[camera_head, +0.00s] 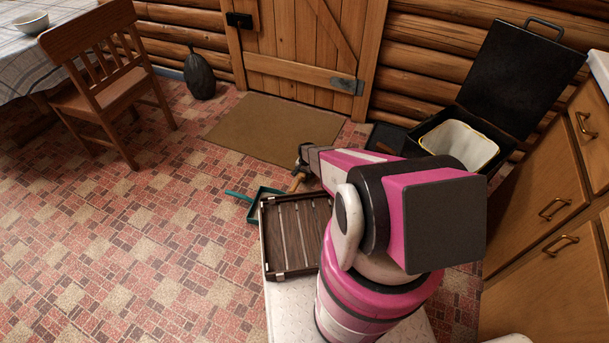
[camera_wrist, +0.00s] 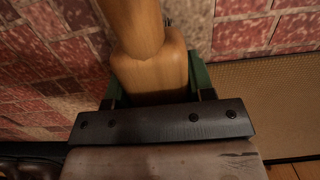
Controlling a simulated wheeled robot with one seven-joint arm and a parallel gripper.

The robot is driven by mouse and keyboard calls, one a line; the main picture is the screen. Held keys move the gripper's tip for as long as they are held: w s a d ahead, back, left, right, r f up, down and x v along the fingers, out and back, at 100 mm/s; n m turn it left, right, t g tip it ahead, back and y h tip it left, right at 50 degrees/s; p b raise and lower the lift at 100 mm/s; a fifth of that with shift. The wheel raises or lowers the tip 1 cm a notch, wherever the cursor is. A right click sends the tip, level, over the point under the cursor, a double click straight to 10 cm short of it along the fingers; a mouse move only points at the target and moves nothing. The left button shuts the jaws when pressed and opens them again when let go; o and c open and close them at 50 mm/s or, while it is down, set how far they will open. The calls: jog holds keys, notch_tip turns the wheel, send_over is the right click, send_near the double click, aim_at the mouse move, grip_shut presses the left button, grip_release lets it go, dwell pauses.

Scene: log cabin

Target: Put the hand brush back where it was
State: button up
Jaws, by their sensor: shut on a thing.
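The hand brush shows its light wooden handle (camera_head: 297,182) below my gripper (camera_head: 303,156) in the head view. In the wrist view the wooden handle (camera_wrist: 146,55) fills the top middle, and my gripper (camera_wrist: 150,95) is shut on it. The bristles are hidden in both views. A teal dustpan (camera_head: 254,212) lies on the floor just left of and below the brush, with its handle pointing left. I cannot tell whether the brush touches the dustpan or the floor.
A dark slatted wooden crate (camera_head: 268,262) is right in front of the dustpan. A brown doormat (camera_head: 255,127) lies behind, before the door. An open black bin (camera_head: 505,145) with a pale liner stands right, beside cabinets (camera_head: 545,190). The tiled floor at left is clear up to the chair (camera_head: 100,80).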

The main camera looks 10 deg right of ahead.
jog(key=o, duration=1)
jog(key=shift+f, duration=0.1)
jog(key=shift+c, duration=0.2)
jog(key=r, duration=1.2)
jog(key=shift+w+d+r, duration=0.2)
jog(key=shift+w+d, duration=0.05)
jog(key=shift+d, duration=0.05)
jog(key=s+r+n, duration=0.2)
jog(key=s+r, duration=0.7)
jog(key=r, duration=0.4)
jog(key=s+r+n, duration=0.2)
jog(key=s+r, duration=0.6)
jog(key=r, duration=0.6)
jog(key=s+r+n, duration=0.2)
jog(key=s+r, duration=0.7)
jog(key=r, duration=0.4)
jog(key=shift+s+d+r+n+t+h, duration=0.2)
jog(key=shift+s+d+n+t+h, duration=0.1)
jog(key=shift+d+n+t, duration=0.15)
